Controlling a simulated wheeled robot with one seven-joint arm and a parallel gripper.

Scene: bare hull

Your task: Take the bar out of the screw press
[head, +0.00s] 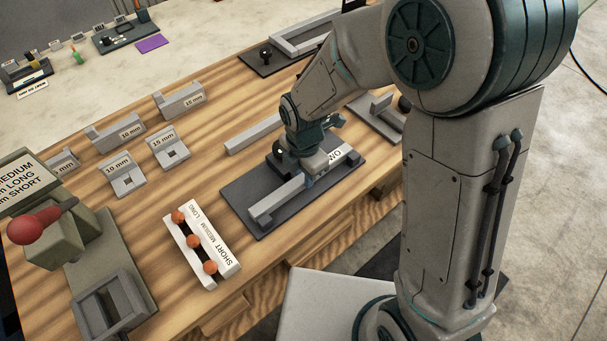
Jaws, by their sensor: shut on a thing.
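A dark base plate (236,197), which looks like the screw press, lies on the wooden bench. A light grey bar (277,199) runs diagonally along it, with a raised grey end at its near left. My gripper (306,176) points down over the plate at the bar's far right part and looks shut on the bar. Its fingertips are small and partly hidden, so the exact grip is unclear. The press's screw cannot be made out behind my gripper and arm. A white label on the plate is partly covered.
Another long grey bar (253,135) lies behind the plate. A white rack (222,257) with orange balls stands left of it. Labelled grey blocks (168,148) and a red-knobbed device (62,232) stand farther left. A frame (300,38) lies behind.

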